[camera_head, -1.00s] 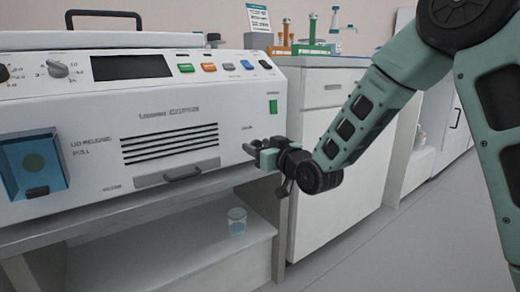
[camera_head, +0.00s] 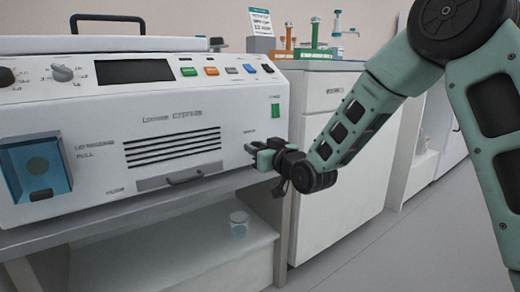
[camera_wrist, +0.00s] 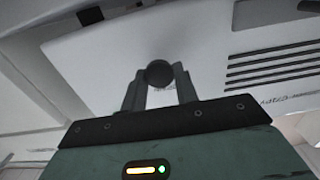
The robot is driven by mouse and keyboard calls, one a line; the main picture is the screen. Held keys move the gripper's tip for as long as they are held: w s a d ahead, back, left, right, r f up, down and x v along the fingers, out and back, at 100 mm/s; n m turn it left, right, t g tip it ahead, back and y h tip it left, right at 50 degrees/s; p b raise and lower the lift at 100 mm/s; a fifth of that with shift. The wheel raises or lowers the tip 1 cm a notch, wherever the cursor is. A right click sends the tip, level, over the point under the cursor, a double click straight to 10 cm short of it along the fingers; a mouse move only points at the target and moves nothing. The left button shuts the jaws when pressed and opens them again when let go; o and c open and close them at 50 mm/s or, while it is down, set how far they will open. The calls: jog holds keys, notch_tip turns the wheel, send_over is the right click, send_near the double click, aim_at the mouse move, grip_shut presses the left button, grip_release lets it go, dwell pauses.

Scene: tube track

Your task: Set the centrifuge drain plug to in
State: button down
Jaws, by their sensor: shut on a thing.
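The centrifuge (camera_head: 110,165) is a white bench machine with a sloped front. My gripper (camera_head: 250,150) is at the lower right of its front, below the green switch. In the wrist view the two dark fingers of my gripper (camera_wrist: 159,90) are shut on the round dark drain plug (camera_wrist: 158,73). The plug's round face shows between the fingertips, against the white front panel. How far the plug sits in the panel cannot be told. In the head view the plug is hidden by the fingers or too small to make out.
A grey drawer handle (camera_head: 180,178) and dark vent slots lie left of my gripper. A blue recessed lid-release pull (camera_head: 36,167) is at far left. A clear cup (camera_head: 239,224) stands on the shelf below. A white cabinet (camera_head: 335,180) stands to the right.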

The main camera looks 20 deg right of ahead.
jog(key=c, duration=1.1)
grip_release()
jog(key=shift+w, duration=0.1)
jog(key=b+v, duration=0.1)
jog(key=v, duration=1.1)
jog(key=shift+f, duration=0.15)
jog(key=shift+d+b, duration=0.1)
jog(key=shift+b, duration=0.7)
